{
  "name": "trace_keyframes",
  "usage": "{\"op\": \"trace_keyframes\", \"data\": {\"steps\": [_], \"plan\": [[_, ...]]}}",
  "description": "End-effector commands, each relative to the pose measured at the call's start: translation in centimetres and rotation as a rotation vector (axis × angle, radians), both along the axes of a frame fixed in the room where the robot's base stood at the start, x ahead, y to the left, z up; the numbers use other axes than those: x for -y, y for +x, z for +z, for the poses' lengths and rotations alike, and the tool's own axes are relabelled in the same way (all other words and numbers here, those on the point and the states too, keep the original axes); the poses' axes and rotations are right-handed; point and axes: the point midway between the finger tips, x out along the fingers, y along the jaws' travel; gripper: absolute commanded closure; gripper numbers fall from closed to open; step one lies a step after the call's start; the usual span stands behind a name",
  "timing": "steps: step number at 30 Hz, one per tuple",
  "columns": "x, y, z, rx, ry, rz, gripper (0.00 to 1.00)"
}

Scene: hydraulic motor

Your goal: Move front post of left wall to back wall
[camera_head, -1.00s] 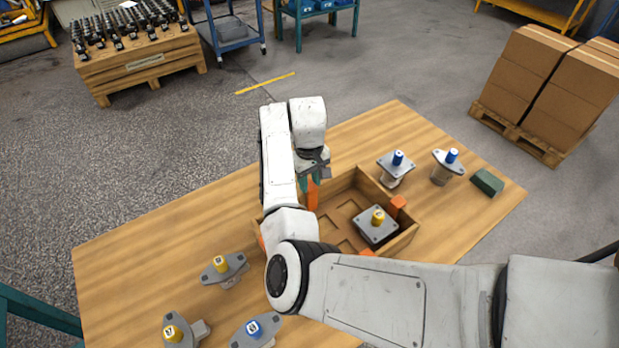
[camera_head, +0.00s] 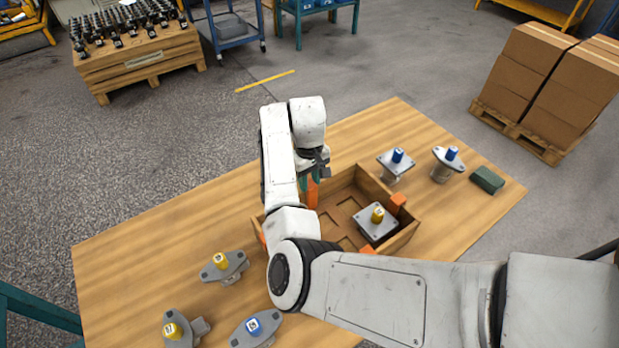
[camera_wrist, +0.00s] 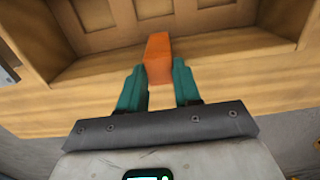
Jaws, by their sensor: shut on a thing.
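My gripper (camera_wrist: 160,88) is shut on an orange post (camera_wrist: 158,57), with its teal fingers on either side of it in the wrist view. The head view shows my gripper (camera_head: 309,182) and the held post (camera_head: 312,195) at the far left side of the wooden crate (camera_head: 346,180). The post is at the crate wall (camera_wrist: 215,95); I cannot tell whether it is seated on it. Another orange post (camera_head: 397,201) is on the right wall, and an orange piece (camera_head: 367,250) shows at the near wall. An orange bit (camera_head: 262,240) at the left is mostly hidden by my arm.
A motor with a yellow cap (camera_head: 377,217) sits inside the crate. Two blue-capped motors (camera_head: 397,163) and a green block (camera_head: 487,180) stand to the right. Several more motors (camera_head: 222,267) lie at the near left. The table's (camera_head: 150,240) left part is clear.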

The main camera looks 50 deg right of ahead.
Motion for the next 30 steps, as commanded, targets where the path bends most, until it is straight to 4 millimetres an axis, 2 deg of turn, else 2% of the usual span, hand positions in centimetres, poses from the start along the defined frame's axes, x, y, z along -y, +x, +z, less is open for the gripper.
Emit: {"op": "trace_keyframes", "data": {"steps": [11, 12, 20, 30], "plan": [[0.0, 0.01, -0.54, 0.0, 0.0, 0.001, 1.0], [0.0, 0.03, -0.49, 0.001, 0.0, 0.001, 0.63], [-0.01, 0.01, -0.48, 0.0, 0.0, 0.0, 0.38], [0.02, 0.04, -0.02, 0.001, 0.0, 0.0, 0.37]]}}
